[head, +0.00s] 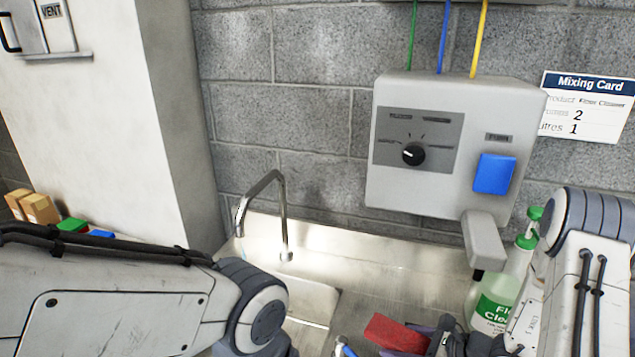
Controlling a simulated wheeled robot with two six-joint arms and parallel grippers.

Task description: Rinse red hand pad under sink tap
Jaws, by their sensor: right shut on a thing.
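The red hand pad (397,335) is at the bottom of the head view, right of centre. My right gripper (436,340) is shut on its right end; the frame edge cuts off part of the gripper. The silver sink tap (280,205) stands left of centre, its spout bent over to the left. The metal sink (312,299) lies below it, partly hidden by my left arm. The pad is to the right of the tap and apart from it. My left arm comes in from the left; its gripper is below the frame.
A grey dispenser box (420,185) with a dial and blue button hangs on the wall, its nozzle jutting down. A green-labelled bottle (505,285) stands beside my right arm. A small blue item (345,349) at the bottom edge is unclear. A white pillar (95,130) rises left.

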